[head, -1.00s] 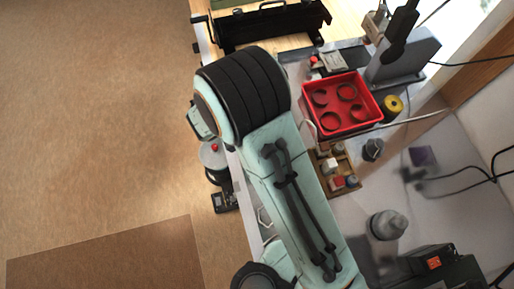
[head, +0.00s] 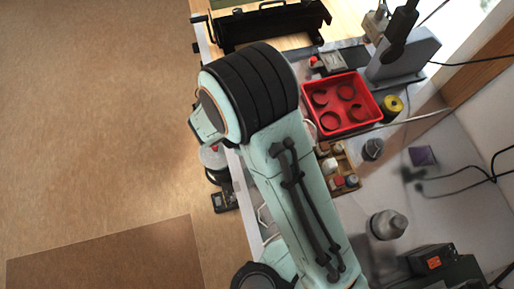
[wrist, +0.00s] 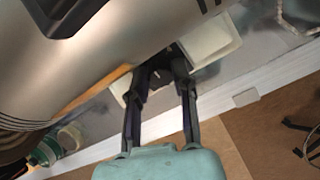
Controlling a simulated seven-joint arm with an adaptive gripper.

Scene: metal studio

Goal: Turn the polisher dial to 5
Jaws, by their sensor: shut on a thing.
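The polisher shows in the wrist view as a large silver rounded body (wrist: 75,65) filling the upper left. Its dark dial (wrist: 160,77) is small and mostly hidden between my fingertips, low on the machine's near side. My gripper (wrist: 161,72) is shut on the dial, with a finger on each side of it. The dial's marks and its number cannot be read. In the head view my own arm hides the gripper and the dial.
A red tray with round dark pieces (head: 368,122), a yellow roll (head: 391,105), a small wooden box of blocks (head: 351,163) and a grey bottle (head: 388,224) stand on the bench. A machine with an orange switch (head: 434,263) is at lower right. The floor at left is clear.

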